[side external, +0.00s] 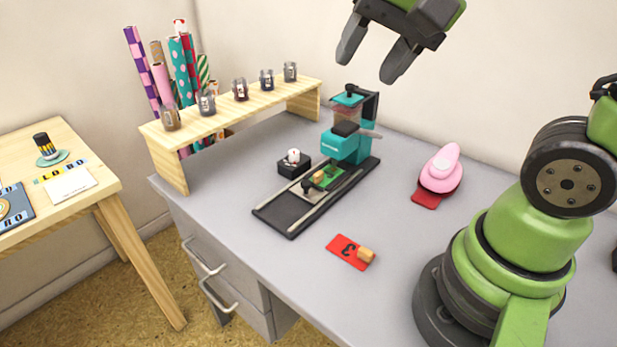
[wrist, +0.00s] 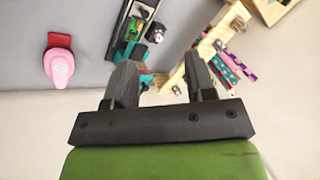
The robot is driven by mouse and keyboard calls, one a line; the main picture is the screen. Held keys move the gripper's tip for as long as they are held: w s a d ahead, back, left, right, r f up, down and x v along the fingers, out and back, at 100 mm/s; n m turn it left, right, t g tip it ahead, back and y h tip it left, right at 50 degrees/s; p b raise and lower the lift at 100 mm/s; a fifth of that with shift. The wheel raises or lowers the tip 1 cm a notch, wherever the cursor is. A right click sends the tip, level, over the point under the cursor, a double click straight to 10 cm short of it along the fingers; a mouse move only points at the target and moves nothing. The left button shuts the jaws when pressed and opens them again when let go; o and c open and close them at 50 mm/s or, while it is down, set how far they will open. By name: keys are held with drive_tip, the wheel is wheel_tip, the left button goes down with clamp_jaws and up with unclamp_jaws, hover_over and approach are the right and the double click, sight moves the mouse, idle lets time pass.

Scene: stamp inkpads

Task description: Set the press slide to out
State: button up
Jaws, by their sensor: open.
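A teal and black press (side external: 346,143) stands at the back of the grey desk on a long dark base with rails (side external: 276,219). The press slide, a small plate with a black knob (side external: 306,187) and a green part (side external: 331,180), sits on the rails in front of the press head. In the wrist view the slide's green part (wrist: 134,28) and the rails show at the top, and the press is partly hidden behind a finger. My gripper (side external: 370,60) is open and empty, high above the press. Its fingers also show in the wrist view (wrist: 165,88).
A wooden shelf (side external: 240,100) with several small jars stands left of the press. A black block with a white knob (side external: 294,162) sits close beside the rails. A red card (side external: 345,250) and a pink punch (side external: 441,170) lie to the right. The desk between is clear.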

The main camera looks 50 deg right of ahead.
drive_tip(key=w+d+f+m+g, duration=0.1)
drive_tip(key=w+d+f+m, duration=0.1)
drive_tip(key=w+f+m, duration=0.3)
drive_tip(key=m+g+h, duration=0.1)
drive_tip(key=m+g, duration=0.3)
drive_tip(key=m, duration=0.4)
hover_over(306, 182)
wheel_tip(306, 182, down, 13)
wheel_tip(306, 182, down, 10)
drive_tip(key=shift+r, duration=0.15)
drive_tip(key=shift+c, duration=0.4)
clamp_jaws()
drive_tip(key=a, duration=0.9)
